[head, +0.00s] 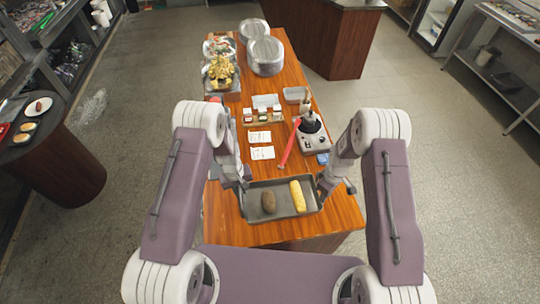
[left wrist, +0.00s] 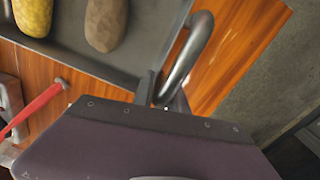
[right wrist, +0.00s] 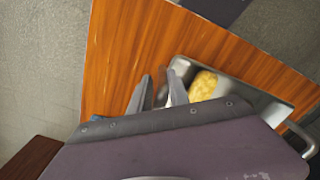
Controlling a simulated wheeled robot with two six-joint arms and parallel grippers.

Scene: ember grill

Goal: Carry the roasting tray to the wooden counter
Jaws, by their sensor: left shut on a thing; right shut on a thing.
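The grey roasting tray (head: 282,198) is over the near end of the wooden counter (head: 335,212); I cannot tell whether it touches the wood. A brown potato (head: 268,202) and a yellow corn cob (head: 298,196) lie in it. My left gripper (head: 243,184) is shut on the tray's left handle, and the curved metal handle (left wrist: 187,58) shows beside its fingers in the left wrist view. My right gripper (head: 322,184) is shut at the tray's right end; the handle there is mostly hidden. The right wrist view shows the tray (right wrist: 250,98) and its far handle.
Beyond the tray are a red-handled thing (head: 288,150), a grey appliance (head: 314,138), white paper cards (head: 260,138) and small jars. A round dark table (head: 50,150) is at the left. Grey floor surrounds the counter.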

